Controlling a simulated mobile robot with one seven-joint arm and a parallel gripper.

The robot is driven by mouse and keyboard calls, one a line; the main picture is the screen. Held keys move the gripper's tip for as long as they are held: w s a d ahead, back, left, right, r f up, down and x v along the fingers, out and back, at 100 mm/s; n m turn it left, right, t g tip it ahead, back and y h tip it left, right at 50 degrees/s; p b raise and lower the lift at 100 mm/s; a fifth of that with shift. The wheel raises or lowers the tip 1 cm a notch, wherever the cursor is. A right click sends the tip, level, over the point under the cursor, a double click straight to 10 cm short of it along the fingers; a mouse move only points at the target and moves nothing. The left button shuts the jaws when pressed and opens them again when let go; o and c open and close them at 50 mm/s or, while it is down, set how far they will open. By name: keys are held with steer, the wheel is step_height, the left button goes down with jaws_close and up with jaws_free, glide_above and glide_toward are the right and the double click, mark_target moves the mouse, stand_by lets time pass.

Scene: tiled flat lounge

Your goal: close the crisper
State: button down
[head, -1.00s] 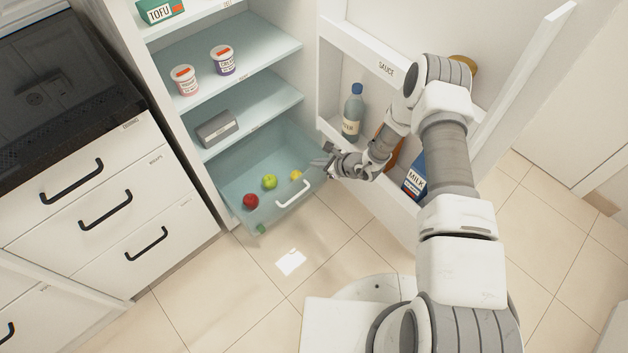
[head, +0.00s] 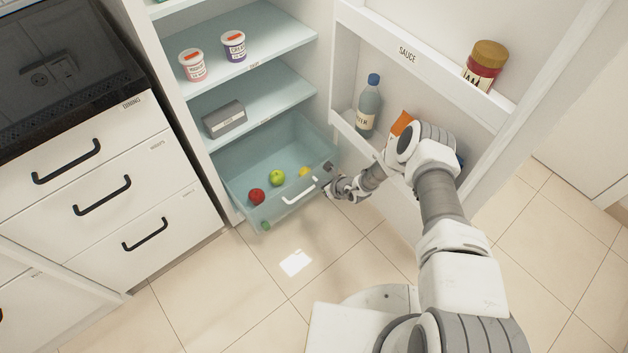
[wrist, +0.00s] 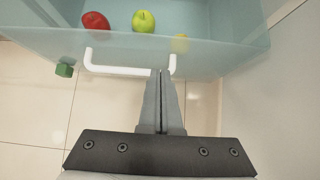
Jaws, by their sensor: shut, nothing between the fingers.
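The crisper (head: 245,208) is a clear bluish drawer at the bottom of the open fridge, pulled out. It holds a red apple (head: 257,196), a green apple (head: 277,177) and a yellow fruit (head: 304,172). Its white handle (head: 299,192) is on the front face. My gripper (head: 326,184) is shut and empty, at the right end of the crisper front. In the wrist view, the shut fingertips (wrist: 160,74) overlap the handle (wrist: 118,70) near its right end. I cannot tell whether they touch the handle or the front.
The open fridge door (head: 392,95) stands to the right, with a water bottle (head: 368,103) and a jam jar (head: 485,65) on its shelves. A small green block (wrist: 64,70) shows below the crisper's left side.

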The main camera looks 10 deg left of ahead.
mark_target(309, 175)
steer(key=shift+w+a+r+b, duration=0.1)
steer(key=shift+w+a+b, duration=0.45)
steer(key=shift+w+a, duration=0.8)
steer(key=shift+a, duration=0.2)
